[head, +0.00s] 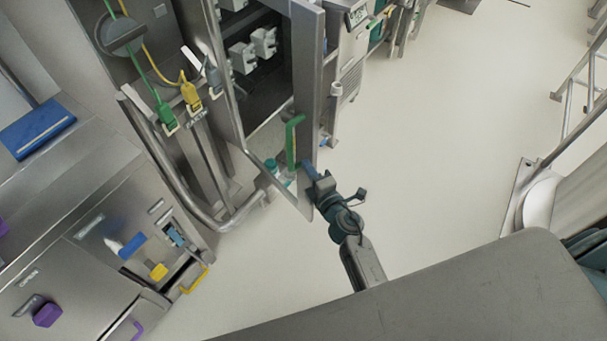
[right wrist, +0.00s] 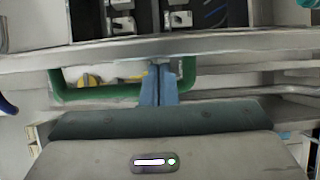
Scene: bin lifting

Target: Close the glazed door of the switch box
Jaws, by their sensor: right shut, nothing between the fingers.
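The switch box (head: 275,88) stands at the upper middle of the head view, with white switches in its dark inside. Its glazed door (head: 306,92) has a grey metal frame and appears to stand out from the box; I cannot tell the exact angle. A green handle (head: 292,142) is on the door. My right gripper (head: 311,171) is at the door's lower right, shut and empty. In the right wrist view its blue fingers (right wrist: 158,86) overlap the green handle (right wrist: 98,94) and point at the door frame (right wrist: 215,43); contact is unclear. My left gripper is not in view.
A bent metal rail (head: 172,168) runs left of the box, near yellow and green tagged fittings. A steel cabinet (head: 75,215) with coloured handles fills the left. A grey device with a display (head: 357,15) stands behind the door.

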